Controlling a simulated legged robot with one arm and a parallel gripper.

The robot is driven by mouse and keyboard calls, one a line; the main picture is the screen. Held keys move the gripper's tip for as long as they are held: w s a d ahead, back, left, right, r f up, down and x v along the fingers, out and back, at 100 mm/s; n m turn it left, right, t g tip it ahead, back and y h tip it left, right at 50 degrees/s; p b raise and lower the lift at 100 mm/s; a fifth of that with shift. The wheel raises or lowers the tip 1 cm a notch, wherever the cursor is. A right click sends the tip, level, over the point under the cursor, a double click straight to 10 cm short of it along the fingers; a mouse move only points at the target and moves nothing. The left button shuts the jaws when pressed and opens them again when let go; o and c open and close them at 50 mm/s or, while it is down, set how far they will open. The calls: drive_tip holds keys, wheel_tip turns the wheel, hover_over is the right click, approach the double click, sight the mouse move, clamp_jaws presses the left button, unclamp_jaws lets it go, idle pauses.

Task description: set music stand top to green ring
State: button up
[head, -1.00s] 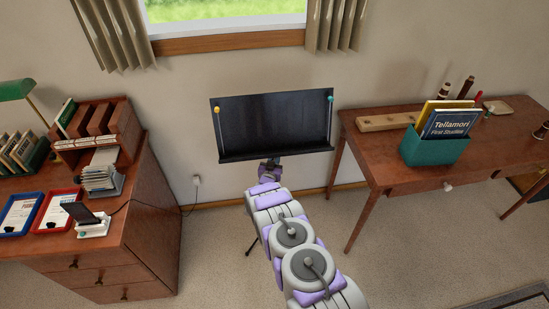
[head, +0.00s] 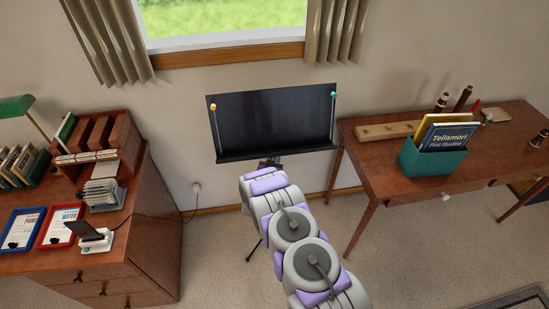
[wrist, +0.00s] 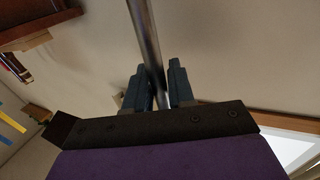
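The black music stand top (head: 272,122) stands in front of the wall under the window in the head view. It has a ledge along its bottom edge. A yellow-tipped arm is on its left side and a teal-tipped one on its right. In the wrist view a grey metal pole (wrist: 145,35) runs down between the two dark fingers of my gripper (wrist: 160,90). The fingers are close on both sides of the pole, but I cannot tell whether they grip it. My arm hides the gripper in the head view. I see no green ring on the visible pole.
A wooden desk (head: 150,240) with trays, books and a phone stand is at the left. A wooden table (head: 362,165) with a teal book box (head: 432,160) is at the right. Carpet (head: 215,260) is open between them. A cord hangs from the wall socket.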

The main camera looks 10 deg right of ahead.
drive_tip(key=shift+o, duration=1.2)
drive_tip(key=shift+f, duration=0.1)
drive_tip(key=p+v, duration=0.3)
drive_tip(key=v, duration=1.4)
drive_tip(key=shift+s+a, duration=0.2)
drive_tip(key=shift+a, duration=0.05)
drive_tip(key=shift+f, duration=0.15)
